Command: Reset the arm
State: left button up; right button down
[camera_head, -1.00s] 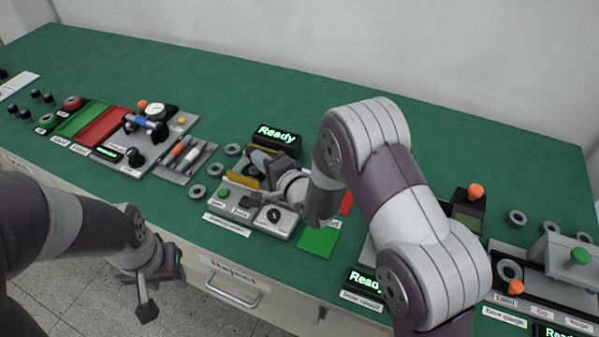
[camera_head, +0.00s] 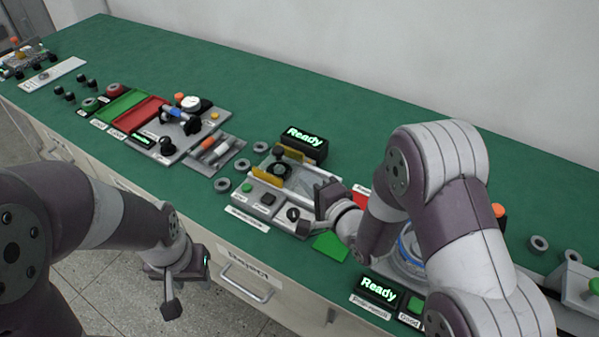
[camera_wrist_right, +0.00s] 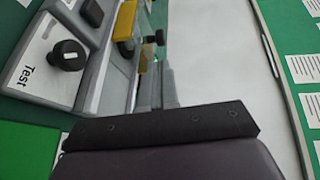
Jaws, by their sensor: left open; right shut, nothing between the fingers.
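My right gripper (camera_head: 312,218) is shut and empty. It hangs just above the front right corner of the grey demagnetizer-like station (camera_head: 262,203), beside its black knob (camera_head: 293,214). In the right wrist view the knob (camera_wrist_right: 68,54) marked "Test" is at the left, apart from the dark gripper body (camera_wrist_right: 160,124). My left gripper (camera_head: 176,290) is open and empty. It hangs in front of the bench, over the floor, left of the Reject drawer (camera_head: 245,275).
The green bench top (camera_head: 330,95) is clear along the back. A "Ready" display (camera_head: 304,140) stands behind the station. Grey rings (camera_head: 222,185) lie to its left. Red and green trays (camera_head: 125,104) are further left. Another "Ready" display (camera_head: 378,289) is near the front edge.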

jog(key=s+d+r+n+g+h+p, duration=0.2)
jog(key=s+d+n+g+h+p, duration=0.25)
jog(key=d, duration=0.45)
pick_arm(q)
notch_tip(320, 180, up, 8)
jog(key=p, duration=0.3)
jog(key=shift+s+d, duration=0.25)
jog(key=shift+s, duration=0.15)
pick_arm(e)
jog(key=s+d+r+n+g+h, duration=0.1)
jog(key=s+n+g, duration=0.3)
jog(key=s, duration=0.4)
jog(key=s+d+r+n+g+h, duration=0.2)
jog(key=s+d+n+g, duration=0.2)
jog(key=s, duration=0.5)
jog(key=shift+r, duration=0.4)
